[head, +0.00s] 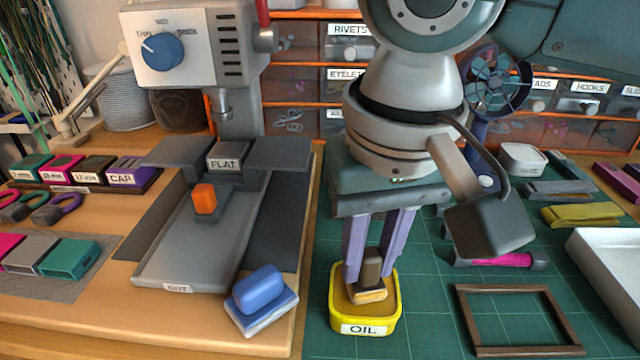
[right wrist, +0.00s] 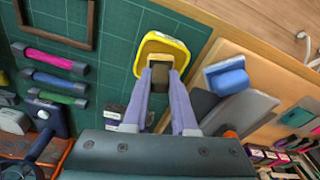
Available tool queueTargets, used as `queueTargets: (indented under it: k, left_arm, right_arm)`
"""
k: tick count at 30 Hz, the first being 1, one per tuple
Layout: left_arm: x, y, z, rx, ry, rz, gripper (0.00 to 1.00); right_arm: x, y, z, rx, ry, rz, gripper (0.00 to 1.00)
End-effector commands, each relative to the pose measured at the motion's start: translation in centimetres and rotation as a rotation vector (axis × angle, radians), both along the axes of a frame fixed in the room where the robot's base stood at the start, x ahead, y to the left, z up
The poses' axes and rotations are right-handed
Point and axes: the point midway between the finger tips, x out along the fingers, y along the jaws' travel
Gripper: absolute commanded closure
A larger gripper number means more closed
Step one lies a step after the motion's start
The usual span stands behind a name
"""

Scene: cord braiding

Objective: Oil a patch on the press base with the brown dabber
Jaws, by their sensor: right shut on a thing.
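The brown dabber (head: 372,268) stands upright in the yellow oil tub (head: 366,328), its tan pad down inside the tub. My right gripper (head: 374,268) points down over the tub and is shut on the dabber's brown handle. The right wrist view also shows the dabber (right wrist: 160,76) between the fingertips, with the yellow tub (right wrist: 184,50) around its pad. The grey press (head: 238,80) stands to the left, with its dark base (head: 278,225) flat on the wooden bench. No oiled patch can be made out on the base. My left gripper is not in view.
A blue-handled block (head: 260,292) lies between the press and the tub. A grey chute (head: 180,255) marked OUT holds an orange piece (head: 204,198). A wooden frame (head: 470,320) and a white tray (head: 610,275) lie to the right on the green mat.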

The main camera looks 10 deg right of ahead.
Motion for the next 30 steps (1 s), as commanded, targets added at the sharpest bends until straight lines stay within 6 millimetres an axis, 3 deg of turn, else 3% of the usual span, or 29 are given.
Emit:
queueTargets:
  k: [30]
  left_arm:
    - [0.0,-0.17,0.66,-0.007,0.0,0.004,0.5]
  right_arm:
    - [-0.09,-0.1,-0.27,-0.004,0.003,0.0,1.0]
